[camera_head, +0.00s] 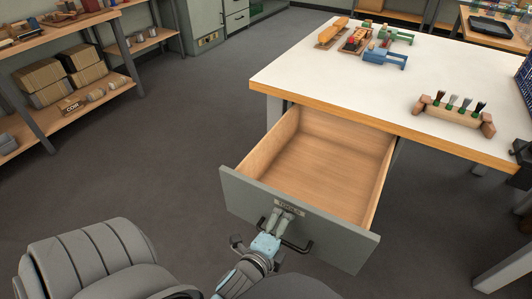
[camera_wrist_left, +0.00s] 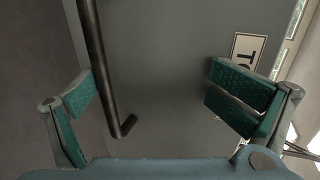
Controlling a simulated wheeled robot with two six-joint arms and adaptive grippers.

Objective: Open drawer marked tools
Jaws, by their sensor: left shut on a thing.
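The drawer (camera_head: 320,155) under the white-topped bench stands pulled well out, and its wooden inside looks empty. Its grey front (camera_head: 345,235) carries a small label (camera_head: 290,206), blurred in the head view; the wrist view shows a label (camera_wrist_left: 247,50) beginning "TO". A dark bar handle (camera_head: 298,246) is on the front. In the left wrist view the handle (camera_wrist_left: 100,75) passes between the teal finger pads (camera_wrist_left: 160,97), nearer the left one. My right gripper is not in view.
The white-topped bench (camera_head: 345,75) holds clamps and wooden blocks at the back, and a rack of brushes (camera_head: 455,108) at right. Wooden shelving (camera_head: 110,85) with boxes stands at left. Grey floor (camera_head: 170,145) is clear left of the drawer.

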